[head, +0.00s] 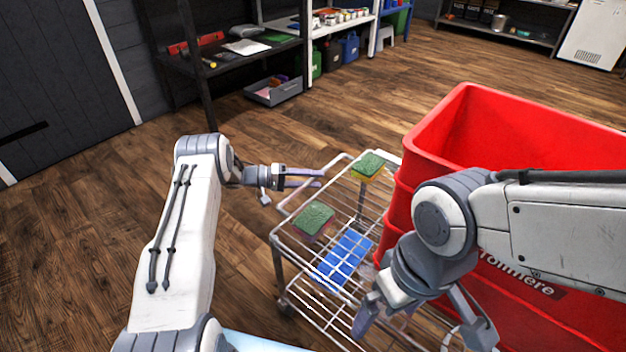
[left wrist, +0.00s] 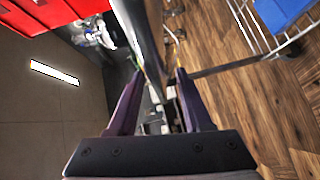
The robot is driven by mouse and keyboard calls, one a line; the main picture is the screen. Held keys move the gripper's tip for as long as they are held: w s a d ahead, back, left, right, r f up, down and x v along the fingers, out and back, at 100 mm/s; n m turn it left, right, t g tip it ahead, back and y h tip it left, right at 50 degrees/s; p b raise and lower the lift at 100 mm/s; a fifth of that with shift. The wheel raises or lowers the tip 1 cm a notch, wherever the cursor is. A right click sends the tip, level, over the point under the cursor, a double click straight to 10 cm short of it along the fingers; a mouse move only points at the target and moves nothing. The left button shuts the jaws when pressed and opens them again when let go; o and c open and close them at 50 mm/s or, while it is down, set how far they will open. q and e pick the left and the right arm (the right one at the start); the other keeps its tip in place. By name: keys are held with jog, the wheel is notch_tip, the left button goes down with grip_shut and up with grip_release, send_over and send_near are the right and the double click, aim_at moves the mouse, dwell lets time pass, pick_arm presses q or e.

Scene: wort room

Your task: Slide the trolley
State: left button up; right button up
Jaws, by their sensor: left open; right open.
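The trolley (head: 283,240) is a wire-rack cart on castors, standing in the middle of the head view. Its tubular handle (head: 335,163) loops out at the left end. My left gripper (head: 320,178) is open, with its fingertips at the handle. In the left wrist view, a grey bar (left wrist: 143,30) runs between the parted fingers (left wrist: 155,90); I cannot tell whether they touch it. The trolley's wire edge shows there at upper right (left wrist: 250,25). My right gripper (head: 425,333) is open, low in front of the trolley's right side, partly hiding it.
Two green-topped sponges (head: 314,219) (head: 368,165) lie on the trolley, with a blue item (head: 343,258) lower down. Large red crates (head: 440,140) stand close at its right. A dark shelf unit (head: 235,55) and grey tray (head: 275,92) are behind. Wooden floor (head: 80,230) is clear at left.

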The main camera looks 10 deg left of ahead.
pick_arm(q)
jog(key=p+v, duration=0.2)
jog(key=v, duration=0.8)
jog(key=shift+s+a, duration=0.1)
